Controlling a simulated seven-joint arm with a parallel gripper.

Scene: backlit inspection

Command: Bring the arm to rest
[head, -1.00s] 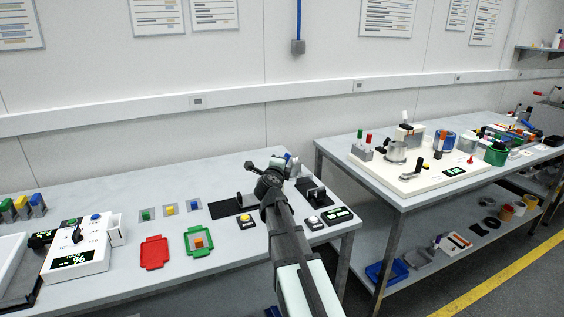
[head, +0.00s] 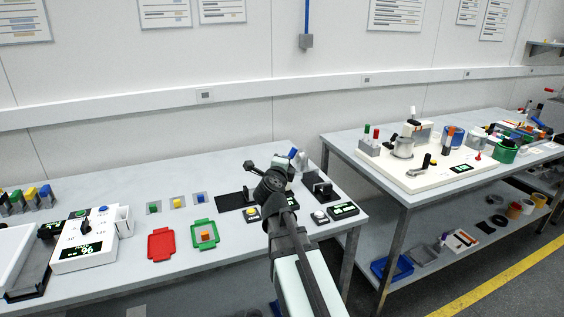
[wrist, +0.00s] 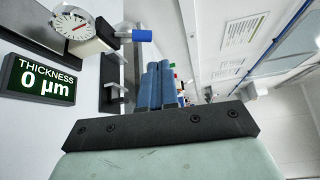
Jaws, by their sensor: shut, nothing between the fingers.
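My gripper shows in the wrist view as two blue fingers (wrist: 162,86) close together, shut with nothing between them. In the head view my arm reaches up from the bottom, and its end (head: 284,160) is over the right part of the left table (head: 118,182). The fingertips are small and partly hidden there. In the wrist view a dial gauge (wrist: 75,22) with a blue knob and a dark display (wrist: 40,80) reading "THICKNESS 0 µm" stand at the left, apart from the fingers.
A red tray (head: 161,246) and a green tray (head: 204,234) holding an orange block (head: 205,237) lie left of my arm. A white device (head: 84,243) stands further left. A second table (head: 400,190) with several fixtures is at the right. The space above the tables is open.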

